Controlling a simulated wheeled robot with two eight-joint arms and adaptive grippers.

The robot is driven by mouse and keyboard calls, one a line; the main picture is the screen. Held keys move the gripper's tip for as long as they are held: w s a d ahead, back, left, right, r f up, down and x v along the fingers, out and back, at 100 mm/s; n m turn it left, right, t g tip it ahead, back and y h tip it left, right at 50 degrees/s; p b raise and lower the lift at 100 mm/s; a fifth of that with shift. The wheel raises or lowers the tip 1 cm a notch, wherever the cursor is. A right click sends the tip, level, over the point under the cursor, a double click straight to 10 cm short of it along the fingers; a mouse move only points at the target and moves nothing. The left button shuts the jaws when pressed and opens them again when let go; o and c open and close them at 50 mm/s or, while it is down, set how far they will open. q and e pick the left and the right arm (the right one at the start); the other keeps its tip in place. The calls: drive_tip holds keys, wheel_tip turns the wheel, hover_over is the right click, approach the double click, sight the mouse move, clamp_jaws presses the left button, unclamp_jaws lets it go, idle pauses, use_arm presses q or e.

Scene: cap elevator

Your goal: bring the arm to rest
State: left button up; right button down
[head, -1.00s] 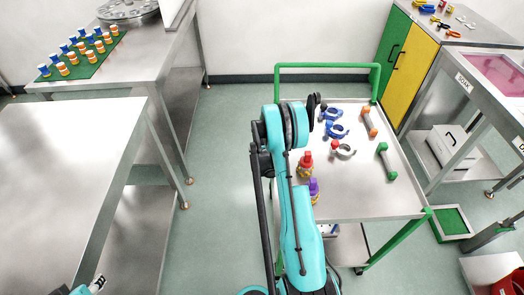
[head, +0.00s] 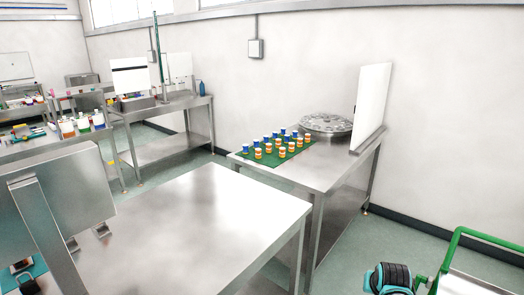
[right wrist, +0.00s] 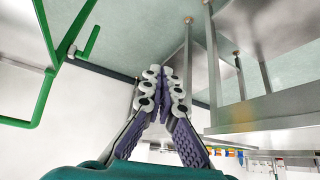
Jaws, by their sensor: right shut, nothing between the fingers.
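My right gripper (right wrist: 162,74) is shut and empty in the right wrist view, its fingertips together. It is in the air, with floor and table legs beyond it. In the head view only a teal and black part of my right arm shows at the bottom right edge; its gripper is not seen there. My left gripper is in neither current view.
The green-railed cart (head: 480,240) stands close to my right arm; its green rail (right wrist: 42,70) shows in the right wrist view. A steel table (head: 335,175) holds blue and orange bottles on a green mat (head: 247,158) and a round metal tray (head: 326,123). A bare steel table (head: 190,225) stands nearer.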

drive_tip(key=s+a+r+n+y, duration=0.1)
drive_tip(key=s+a+r+n, duration=0.1)
drive_tip(key=s+a, duration=0.6)
drive_tip(key=s+a+r+n+t+y, duration=0.1)
drive_tip(key=s+a+r+n, duration=0.1)
drive_tip(key=s+a, duration=0.6)
drive_tip(key=s+r, duration=0.1)
drive_tip(key=s, duration=0.2)
drive_tip(key=shift+a+r, duration=0.15)
drive_tip(key=shift+a, duration=0.05)
